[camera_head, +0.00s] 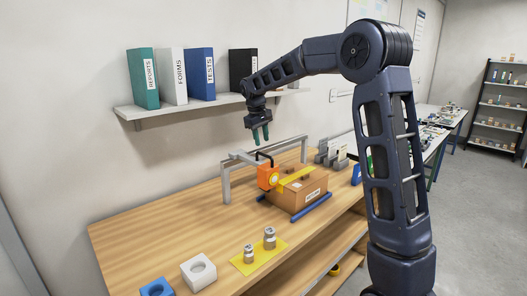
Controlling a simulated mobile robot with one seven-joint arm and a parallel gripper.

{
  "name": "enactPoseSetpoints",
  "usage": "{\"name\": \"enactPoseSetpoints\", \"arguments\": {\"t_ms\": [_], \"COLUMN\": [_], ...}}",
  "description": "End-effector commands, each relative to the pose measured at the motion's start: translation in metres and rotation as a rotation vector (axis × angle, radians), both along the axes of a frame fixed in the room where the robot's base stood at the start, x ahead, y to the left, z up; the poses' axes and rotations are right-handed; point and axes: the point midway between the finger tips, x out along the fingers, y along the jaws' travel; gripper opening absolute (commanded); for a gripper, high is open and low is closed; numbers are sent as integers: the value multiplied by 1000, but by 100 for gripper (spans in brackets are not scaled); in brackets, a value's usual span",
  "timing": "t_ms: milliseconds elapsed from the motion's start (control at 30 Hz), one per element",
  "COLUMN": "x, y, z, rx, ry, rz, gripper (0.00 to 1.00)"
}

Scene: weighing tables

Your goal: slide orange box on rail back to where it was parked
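The orange box (267,177) hangs at the grey rail (283,147), nearer the rail's left end, with a dark curved piece above it. It is close to the left side of a cardboard box (307,193); I cannot tell whether they touch. My gripper (260,132) points down above and behind the rail, apart from the orange box. Its two teal fingertips look spread with a small gap, and nothing shows between them.
The cardboard box has a yellow strip on top and sits between blue bars (312,210). Metal weights (269,238) stand on a yellow mat (243,267). A white block (198,272) is at front left. Binders (172,77) stand on a wall shelf (150,111). The table's left part is clear.

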Motion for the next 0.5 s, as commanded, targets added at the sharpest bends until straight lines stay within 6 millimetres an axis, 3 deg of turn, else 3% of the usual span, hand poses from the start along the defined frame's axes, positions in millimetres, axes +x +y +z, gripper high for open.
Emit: {"name": "enactPoseSetpoints", "arguments": {"t_ms": [200, 500], "x": [5, 8], "y": [-6, -9], "z": [-36, -58], "rx": [-2, 0], "ry": [2, 0], "rz": [-1, 0], "gripper": [34, 34]}}
